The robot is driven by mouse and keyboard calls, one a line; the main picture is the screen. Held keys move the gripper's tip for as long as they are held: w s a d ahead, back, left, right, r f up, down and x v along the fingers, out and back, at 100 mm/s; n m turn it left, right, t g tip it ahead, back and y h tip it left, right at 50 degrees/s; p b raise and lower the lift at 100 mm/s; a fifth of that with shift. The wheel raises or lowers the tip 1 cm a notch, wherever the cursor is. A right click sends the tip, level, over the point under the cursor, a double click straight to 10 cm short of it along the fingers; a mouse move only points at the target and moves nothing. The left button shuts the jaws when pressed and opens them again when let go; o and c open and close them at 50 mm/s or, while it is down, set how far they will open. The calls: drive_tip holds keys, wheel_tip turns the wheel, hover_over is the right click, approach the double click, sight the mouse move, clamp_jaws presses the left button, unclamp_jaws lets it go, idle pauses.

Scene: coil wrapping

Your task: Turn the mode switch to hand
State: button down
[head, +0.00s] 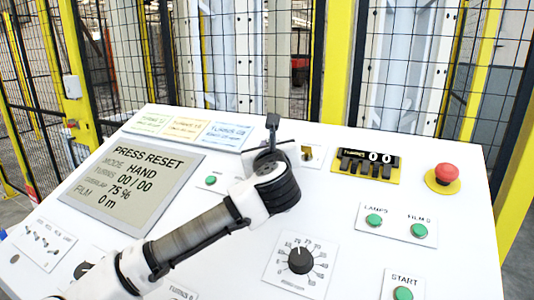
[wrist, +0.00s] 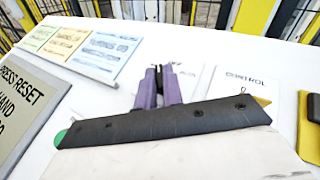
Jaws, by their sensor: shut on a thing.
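My gripper (head: 270,160) is over the upper middle of the sloping white panel. In the wrist view its two purple fingers (wrist: 160,83) are close together, pointing at a white plate (wrist: 196,72) on the panel. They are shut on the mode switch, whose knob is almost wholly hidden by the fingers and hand. I cannot see the knob's pointer. The display (head: 135,178) reads PRESS RESET, MODE HAND, TURNS 00 / 00, a 75 % line and FILM 0 m.
A black dial (head: 300,260) and green buttons, including START (head: 403,293), are nearer. Fencing stands behind the panel.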

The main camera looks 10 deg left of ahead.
drive_tip(key=shift+w+d+f+n+g+y, duration=0.15)
drive_tip(key=shift+n+g+y, duration=0.35)
drive_tip(key=shift+n+y, duration=0.25)
drive_tip(key=shift+s+d+f+n+g+y, duration=0.1)
drive_tip(key=shift+f+n+g+y, duration=0.05)
drive_tip(key=shift+n+g+y, duration=0.6)
drive_tip(key=shift+n, duration=0.3)
drive_tip(key=c, duration=1.5)
unclamp_jaws()
drive_tip(key=shift+c, duration=0.2)
drive_tip(key=shift+w+a, duration=0.1)
drive_tip(key=shift+w, duration=0.05)
drive_tip(key=shift+r, duration=0.1)
drive_tip(key=b+v, duration=0.1)
drive_tip(key=v, duration=0.3)
drive_tip(key=b+v, duration=0.1)
drive_tip(key=v, duration=0.4)
drive_tip(key=b+v, duration=0.2)
drive_tip(key=v, duration=0.3)
drive_tip(key=shift+f, duration=0.35)
